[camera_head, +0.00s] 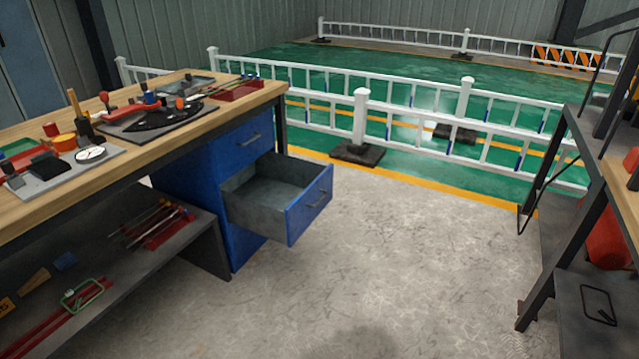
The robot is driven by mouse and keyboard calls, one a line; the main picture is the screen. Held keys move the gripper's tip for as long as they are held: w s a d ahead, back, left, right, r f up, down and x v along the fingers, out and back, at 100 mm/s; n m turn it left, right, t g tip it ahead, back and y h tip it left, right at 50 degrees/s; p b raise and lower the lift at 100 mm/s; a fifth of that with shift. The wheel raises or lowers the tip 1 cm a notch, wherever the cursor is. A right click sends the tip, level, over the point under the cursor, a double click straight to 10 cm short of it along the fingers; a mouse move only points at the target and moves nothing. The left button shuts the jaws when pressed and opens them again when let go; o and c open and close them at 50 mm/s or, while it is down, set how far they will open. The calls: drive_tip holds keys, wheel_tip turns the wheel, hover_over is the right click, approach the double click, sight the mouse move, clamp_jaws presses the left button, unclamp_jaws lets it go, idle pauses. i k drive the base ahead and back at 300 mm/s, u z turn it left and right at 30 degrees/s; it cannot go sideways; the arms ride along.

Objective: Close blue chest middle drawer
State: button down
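The blue chest (232,258) stands under the right end of the wooden workbench. Its middle drawer (309,204) is pulled far out toward the right. Any lower part of the chest is mostly hidden behind the open drawer. My gripper is not in view.
The workbench (196,134) holds several tools and trays; its lower shelf (130,275) holds more. Grey concrete floor (400,270) is clear before the drawer. White railings (361,118) stand behind. A dark metal frame with a wooden top (622,185) stands at right.

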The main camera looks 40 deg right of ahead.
sight(254, 198)
drive_tip(key=u, duration=0.05)
drive_tip(key=i, duration=1)
drive_tip(key=z, duration=0.05)
